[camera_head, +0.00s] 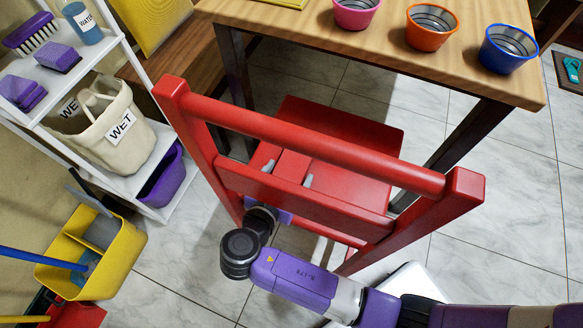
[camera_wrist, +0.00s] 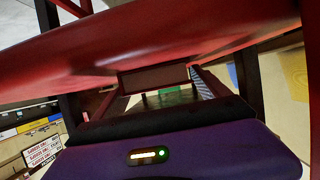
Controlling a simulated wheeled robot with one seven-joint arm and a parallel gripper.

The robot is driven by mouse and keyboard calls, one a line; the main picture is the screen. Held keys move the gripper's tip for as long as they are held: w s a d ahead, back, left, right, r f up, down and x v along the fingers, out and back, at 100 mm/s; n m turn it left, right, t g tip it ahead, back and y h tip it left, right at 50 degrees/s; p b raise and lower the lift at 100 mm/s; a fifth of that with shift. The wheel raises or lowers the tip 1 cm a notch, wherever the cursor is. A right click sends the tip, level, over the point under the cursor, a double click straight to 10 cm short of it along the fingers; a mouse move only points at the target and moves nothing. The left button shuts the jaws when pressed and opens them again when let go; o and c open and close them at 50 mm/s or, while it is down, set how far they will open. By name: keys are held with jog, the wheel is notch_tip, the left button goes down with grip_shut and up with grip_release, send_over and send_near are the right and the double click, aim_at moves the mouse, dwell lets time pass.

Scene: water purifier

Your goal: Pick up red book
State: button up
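The red book (camera_head: 293,165) appears to rest on the red chair's seat (camera_head: 345,165), just behind the chair's lower back slat. Its colour nearly matches the chair, so its edges are hard to make out. My gripper (camera_head: 288,174) reaches in under the slat, with its pale fingertips apart at either side of the book. The slat hides the rest of the fingers. In the wrist view a dark red block, seemingly the book (camera_wrist: 155,79), lies between the fingers of my gripper (camera_wrist: 155,90). Firm contact is not visible.
The chair's back slat (camera_head: 300,200) and top rail (camera_head: 310,145) cross close over my wrist. A wooden table (camera_head: 390,70) with pink, orange and blue bowls stands behind. A white shelf (camera_head: 115,120) and yellow bucket (camera_head: 110,265) are left.

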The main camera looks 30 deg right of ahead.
jog(key=c, duration=1.1)
jog(key=shift+c, duration=0.3)
jog(key=shift+r, duration=0.15)
